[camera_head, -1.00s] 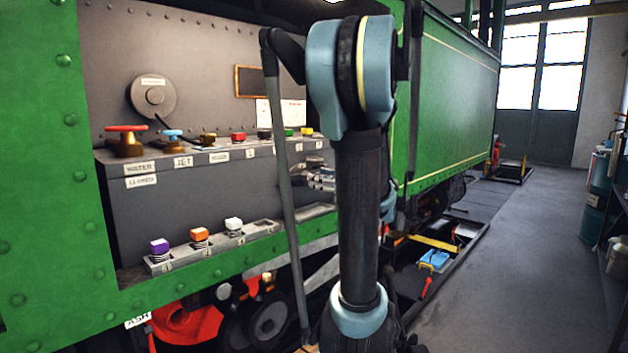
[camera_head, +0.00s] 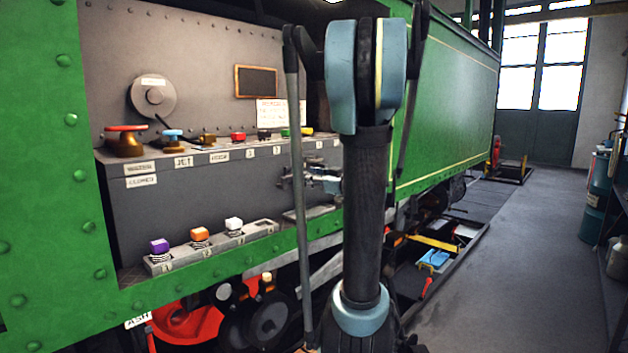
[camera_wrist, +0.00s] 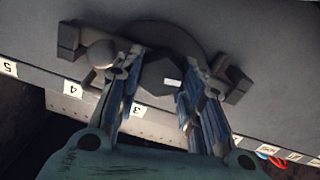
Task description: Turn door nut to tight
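The door nut (camera_wrist: 160,80) is a dark, angular block with a small pale mark. It sits in front of a dark round plate (camera_wrist: 170,34) on the grey panel in the wrist view. My gripper (camera_wrist: 167,70) has its blue-padded fingers spread on either side of the nut. Whether the pads touch it is unclear. In the head view my gripper (camera_head: 300,178) is at the front of the grey ledge, under the numbered labels. The nut cannot be made out there.
Above are a red-topped valve (camera_head: 126,140), a blue-topped valve (camera_head: 172,138) and several coloured buttons. A green frame (camera_head: 200,283) edges the recess.

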